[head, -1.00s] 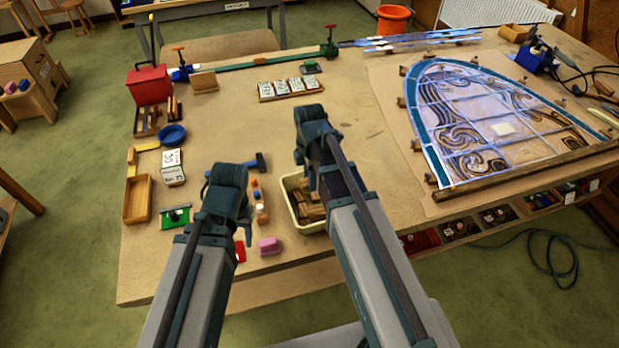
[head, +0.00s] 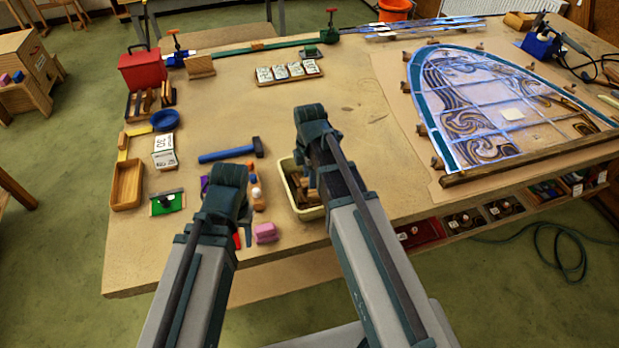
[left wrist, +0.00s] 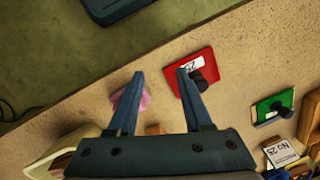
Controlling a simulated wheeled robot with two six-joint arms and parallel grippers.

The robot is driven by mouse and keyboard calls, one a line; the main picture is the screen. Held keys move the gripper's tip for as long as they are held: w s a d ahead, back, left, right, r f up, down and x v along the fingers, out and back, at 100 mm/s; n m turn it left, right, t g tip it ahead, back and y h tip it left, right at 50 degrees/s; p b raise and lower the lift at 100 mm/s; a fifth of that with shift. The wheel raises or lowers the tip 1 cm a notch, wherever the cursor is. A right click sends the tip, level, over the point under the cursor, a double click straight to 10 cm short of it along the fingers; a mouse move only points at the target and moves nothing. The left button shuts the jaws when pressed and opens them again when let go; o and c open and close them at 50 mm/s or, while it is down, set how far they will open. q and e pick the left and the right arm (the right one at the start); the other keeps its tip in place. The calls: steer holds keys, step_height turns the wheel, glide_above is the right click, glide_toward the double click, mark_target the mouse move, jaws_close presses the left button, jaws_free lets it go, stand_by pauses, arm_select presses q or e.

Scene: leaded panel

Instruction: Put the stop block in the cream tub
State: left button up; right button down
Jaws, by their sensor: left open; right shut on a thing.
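The cream tub (head: 318,212) stands near the front edge of the bench with several wooden pieces in it, partly hidden by my right arm. My right gripper (head: 316,188) points down over or beside the tub. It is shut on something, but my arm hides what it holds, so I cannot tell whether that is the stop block. My left gripper (head: 243,232) is left of the tub, near a pink block (head: 265,232). In the left wrist view it (left wrist: 155,80) is open, with the pink block (left wrist: 135,98) beyond one finger. The cream tub's edge (left wrist: 62,150) shows lower left there.
A blue-handled hammer (head: 228,155) lies behind my left gripper. A green plate with a black knob (head: 168,203) and a wooden tray (head: 127,186) lie left. A red plate (left wrist: 200,72) is near the left fingers. The leaded panel (head: 500,110) fills the right. The bench middle is clear.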

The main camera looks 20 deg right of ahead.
stand_by(0.4)
steer(key=shift+c, duration=1.9)
jaws_free()
arm_select(q)
steer(key=shift+r, duration=0.15)
arm_select(e)
steer(key=shift+r, duration=0.15)
arm_select(q)
step_height(320, 180, up, 10)
steer(key=p, duration=1)
arm_select(e)
step_height(320, 180, up, 10)
arm_select(q)
steer(key=shift+f, duration=0.2)
